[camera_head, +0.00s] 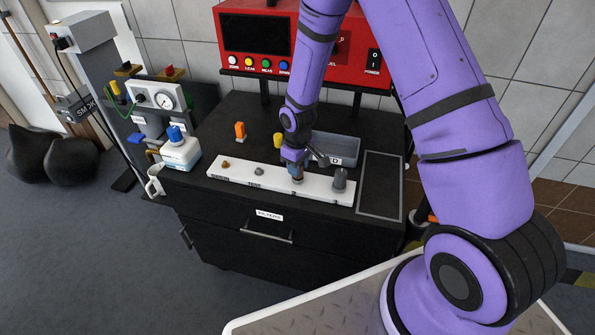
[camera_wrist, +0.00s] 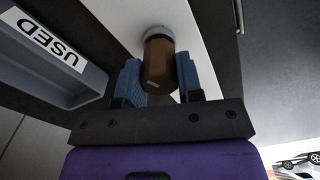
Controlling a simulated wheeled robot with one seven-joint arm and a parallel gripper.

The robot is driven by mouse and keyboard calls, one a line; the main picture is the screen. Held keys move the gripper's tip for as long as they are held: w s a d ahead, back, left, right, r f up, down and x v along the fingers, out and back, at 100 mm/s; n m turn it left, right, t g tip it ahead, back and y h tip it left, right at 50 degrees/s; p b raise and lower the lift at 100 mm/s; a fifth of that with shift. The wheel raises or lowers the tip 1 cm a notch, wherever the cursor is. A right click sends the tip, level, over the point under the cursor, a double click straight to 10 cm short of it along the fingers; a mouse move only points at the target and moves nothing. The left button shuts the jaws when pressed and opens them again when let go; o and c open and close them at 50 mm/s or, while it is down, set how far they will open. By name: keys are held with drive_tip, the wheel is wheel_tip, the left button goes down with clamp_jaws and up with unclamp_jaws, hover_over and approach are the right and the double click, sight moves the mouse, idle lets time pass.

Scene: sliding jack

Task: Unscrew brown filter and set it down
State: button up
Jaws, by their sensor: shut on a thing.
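The brown filter (camera_wrist: 157,65) is a short cylinder with a grey collar at its far end. In the wrist view it sits between the blue-padded jaws of my gripper (camera_wrist: 160,82), which are shut on it. The collar end meets the white strip (camera_wrist: 199,32); I cannot tell whether it is still threaded there. In the head view my gripper (camera_head: 297,172) points down at the white strip (camera_head: 238,178), and only a little of the brown filter (camera_head: 297,180) shows below the jaws.
A grey bin labelled USED (camera_wrist: 50,62) is beside the jaws; it stands behind the strip in the head view (camera_head: 340,150). A dark grey cylinder (camera_head: 340,180) and small fittings stand on the strip. An orange piece (camera_head: 240,131) and yellow piece (camera_head: 278,140) stand behind it.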

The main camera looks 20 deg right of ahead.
drive_tip(key=shift+r, duration=1.1)
idle(1.3)
drive_tip(key=shift+r, duration=0.45)
